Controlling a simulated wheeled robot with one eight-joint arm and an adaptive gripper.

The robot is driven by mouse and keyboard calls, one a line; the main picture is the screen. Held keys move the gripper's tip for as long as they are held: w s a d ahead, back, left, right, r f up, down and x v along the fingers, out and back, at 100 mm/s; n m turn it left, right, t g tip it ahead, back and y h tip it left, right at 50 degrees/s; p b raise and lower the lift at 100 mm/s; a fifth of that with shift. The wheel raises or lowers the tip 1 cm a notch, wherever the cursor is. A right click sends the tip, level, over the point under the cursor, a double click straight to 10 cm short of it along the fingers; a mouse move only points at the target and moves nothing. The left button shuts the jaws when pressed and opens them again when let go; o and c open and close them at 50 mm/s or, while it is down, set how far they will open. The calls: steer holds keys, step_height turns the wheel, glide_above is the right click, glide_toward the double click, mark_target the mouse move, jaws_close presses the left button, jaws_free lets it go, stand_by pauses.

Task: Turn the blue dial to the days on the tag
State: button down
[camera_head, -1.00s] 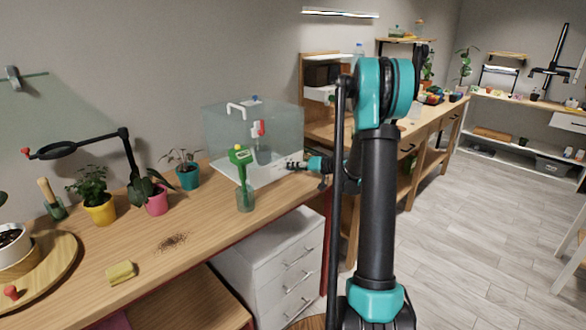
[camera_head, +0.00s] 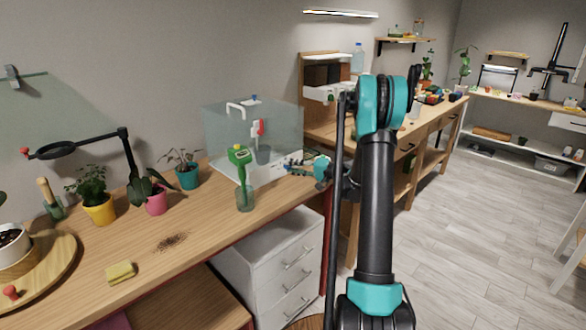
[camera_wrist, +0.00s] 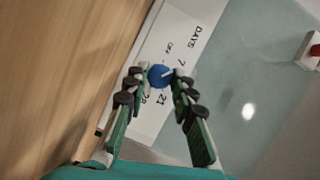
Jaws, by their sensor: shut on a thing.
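The blue dial (camera_wrist: 160,76) sits on a white panel (camera_wrist: 192,48) in the wrist view. A pale pointer line on it points up and right, roughly toward the printed 7. The panel also carries DAYS, OFF and 21; another number is partly hidden by a finger. My gripper (camera_wrist: 158,75) is shut on the dial, one fingertip on each side. In the head view my gripper (camera_head: 292,166) is low at the front right of the clear case (camera_head: 225,125), and the dial cannot be made out. I cannot identify a readable tag in either view.
Potted plants (camera_head: 99,208), a magnifier lamp (camera_head: 80,146) and a sponge (camera_head: 120,272) are further left. White drawers (camera_head: 280,265) stand below the bench. A red knob (camera_wrist: 316,50) shows at the wrist view's right edge.

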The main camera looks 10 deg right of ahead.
stand_by(0.4)
steer(key=c, duration=1.3)
jaws_free()
steer(key=shift+o, duration=0.2)
steer(key=shift+d, duration=0.1)
steer(key=v, duration=1.2)
steer(key=shift+f, duration=0.1)
steer(key=shift+s, duration=0.1)
